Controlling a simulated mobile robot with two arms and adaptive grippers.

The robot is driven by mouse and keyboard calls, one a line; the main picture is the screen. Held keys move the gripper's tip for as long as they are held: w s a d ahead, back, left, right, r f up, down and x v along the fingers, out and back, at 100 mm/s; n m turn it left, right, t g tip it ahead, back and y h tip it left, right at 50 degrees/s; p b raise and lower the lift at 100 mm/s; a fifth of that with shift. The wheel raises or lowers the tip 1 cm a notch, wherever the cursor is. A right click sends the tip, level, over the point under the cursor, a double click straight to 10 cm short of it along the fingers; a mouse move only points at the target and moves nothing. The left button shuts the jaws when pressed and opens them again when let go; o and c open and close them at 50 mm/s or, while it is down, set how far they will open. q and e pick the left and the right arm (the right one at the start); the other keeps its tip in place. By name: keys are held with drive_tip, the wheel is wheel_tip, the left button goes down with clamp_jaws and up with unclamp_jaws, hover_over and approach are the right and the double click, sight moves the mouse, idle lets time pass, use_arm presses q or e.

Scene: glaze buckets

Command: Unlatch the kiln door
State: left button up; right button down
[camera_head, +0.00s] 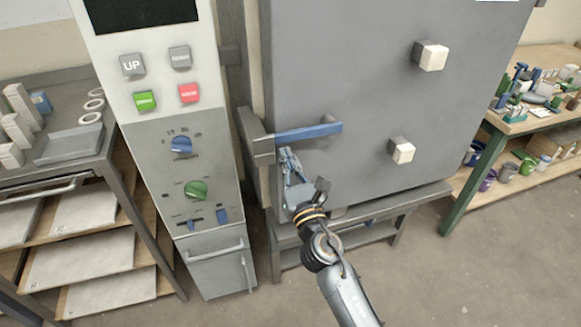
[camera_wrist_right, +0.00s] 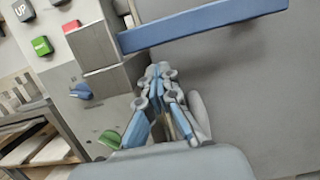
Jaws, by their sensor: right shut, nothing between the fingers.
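The grey kiln door (camera_head: 345,75) stands at the centre of the head view and looks closed. Its latch handle (camera_head: 308,132) is a blue bar that lies about level, running right from a grey latch block (camera_head: 262,148) at the door's left edge. My right gripper (camera_head: 287,156) is shut and empty, just below the blue bar near the latch block. In the right wrist view the blue bar (camera_wrist_right: 205,27) crosses above the fingertips (camera_wrist_right: 158,70), with a small gap seeming to show between them. My left gripper is not in view.
A control panel (camera_head: 165,145) with buttons and knobs stands left of the kiln. Two pale square plugs (camera_head: 432,57) stick out of the door. A shelf rack (camera_head: 75,165) is at far left, and a workbench (camera_head: 535,115) with tools and buckets at right.

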drive_tip(key=shift+r+p, duration=0.35)
drive_tip(key=shift+r, duration=0.4)
drive_tip(key=shift+s+r, duration=0.1)
drive_tip(key=shift+r, duration=0.05)
